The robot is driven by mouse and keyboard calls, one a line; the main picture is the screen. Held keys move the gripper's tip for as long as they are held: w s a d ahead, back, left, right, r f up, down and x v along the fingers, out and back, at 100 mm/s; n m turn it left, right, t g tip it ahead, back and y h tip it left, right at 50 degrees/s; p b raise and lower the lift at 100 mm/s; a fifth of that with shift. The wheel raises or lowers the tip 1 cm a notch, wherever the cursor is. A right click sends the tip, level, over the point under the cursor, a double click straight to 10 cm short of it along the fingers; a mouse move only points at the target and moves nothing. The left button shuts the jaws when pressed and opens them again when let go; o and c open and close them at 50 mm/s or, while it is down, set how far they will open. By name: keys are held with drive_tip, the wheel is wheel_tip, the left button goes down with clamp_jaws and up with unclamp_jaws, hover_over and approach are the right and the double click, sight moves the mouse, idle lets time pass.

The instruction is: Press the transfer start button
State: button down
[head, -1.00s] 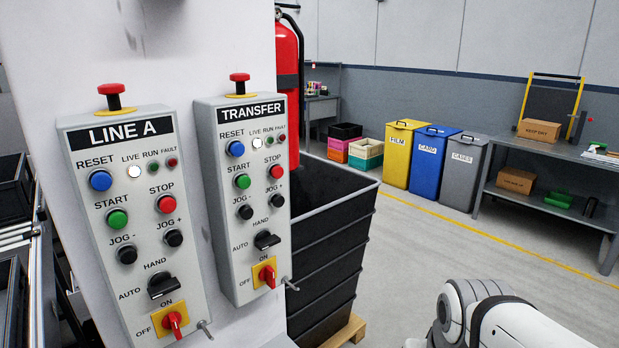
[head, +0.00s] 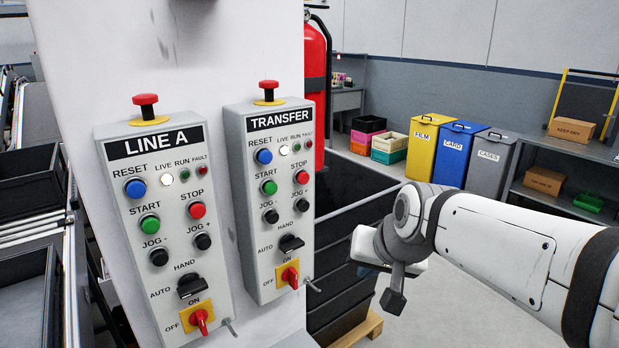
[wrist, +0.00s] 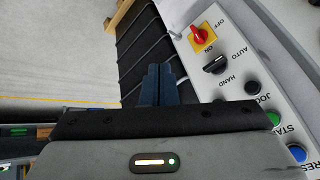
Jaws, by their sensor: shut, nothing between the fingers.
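The TRANSFER panel (head: 272,200) hangs on the white column, right of the LINE A panel (head: 170,230). Its green START button (head: 269,187) sits below the blue RESET button (head: 264,156) and left of the red STOP button (head: 301,177). Its LIVE lamp is lit white; RUN and FAULT look dark. My gripper is right of the panel in the head view, apart from it, its fingertips not clear there. In the wrist view my gripper (wrist: 160,82) is shut and empty, with the panel to its right and the green START button (wrist: 274,118) at the lower right.
Red emergency mushroom buttons (head: 268,86) top both panels. Stacked black crates (head: 345,230) stand on a pallet behind the TRANSFER panel. A fire extinguisher (head: 314,85) is behind the column. Colored bins (head: 461,152) and a shelf stand farther back.

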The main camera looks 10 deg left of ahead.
sight(271, 189)
drive_tip(key=w+a+r+t+y+p, duration=0.1)
drive_tip(key=w+a+r+y, duration=0.1)
drive_tip(key=a+r, duration=0.6)
drive_tip(key=w+a, duration=0.1)
drive_tip(key=a, duration=0.2)
drive_tip(key=shift+w+y, duration=0.2)
drive_tip(key=shift+y, duration=0.1)
drive_tip(key=shift+p, duration=0.3)
drive_tip(key=w+a+p, duration=0.3)
drive_tip(key=w+a, duration=0.2)
drive_tip(key=a, duration=0.1)
drive_tip(key=shift+w+a+p, duration=0.35)
drive_tip(key=shift+w, duration=0.05)
drive_tip(key=shift+a, duration=0.1)
idle(0.9)
drive_tip(key=shift+w+a, duration=0.25)
drive_tip(key=shift+w, duration=0.05)
